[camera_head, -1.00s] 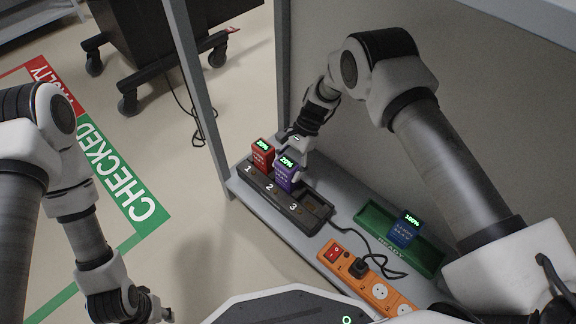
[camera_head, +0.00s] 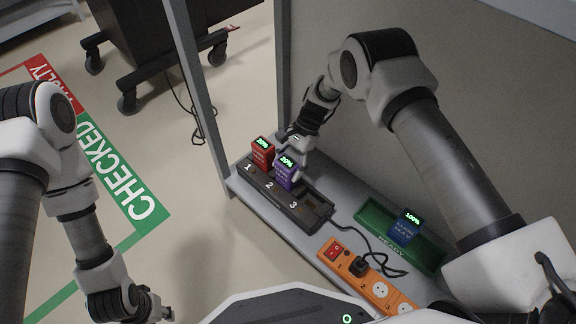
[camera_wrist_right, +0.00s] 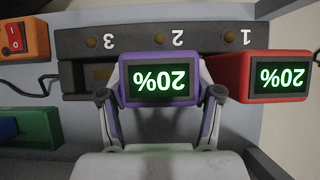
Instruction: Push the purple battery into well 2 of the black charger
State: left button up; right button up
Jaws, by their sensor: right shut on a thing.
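The purple battery (camera_head: 286,170) stands at well 2 of the black charger (camera_head: 300,214), its display reading 20%. It also shows in the right wrist view (camera_wrist_right: 160,80), lined up with the number 2. How deep it sits in the well I cannot tell. My right gripper (camera_wrist_right: 161,105) is shut on the purple battery, one finger on each side. A red battery (camera_head: 262,153) reading 20% stands in well 1, close beside it. Well 3 (camera_wrist_right: 98,74) is empty. My left gripper (camera_head: 152,308) is at the lower left, away from the charger; its fingers are too small to judge.
A green READY tray (camera_head: 366,219) holds a blue battery (camera_head: 404,231) reading 100%. An orange power strip (camera_head: 379,291) with the charger's plug lies in front. A grey post (camera_head: 198,95) rises at the shelf's left end, and a wall stands behind.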

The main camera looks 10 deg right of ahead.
jog(key=o, duration=1.8)
jog(key=shift+c, duration=0.2)
jog(key=shift+r, duration=0.1)
notch_tip(320, 180, up, 10)
jog(key=shift+f, duration=0.1)
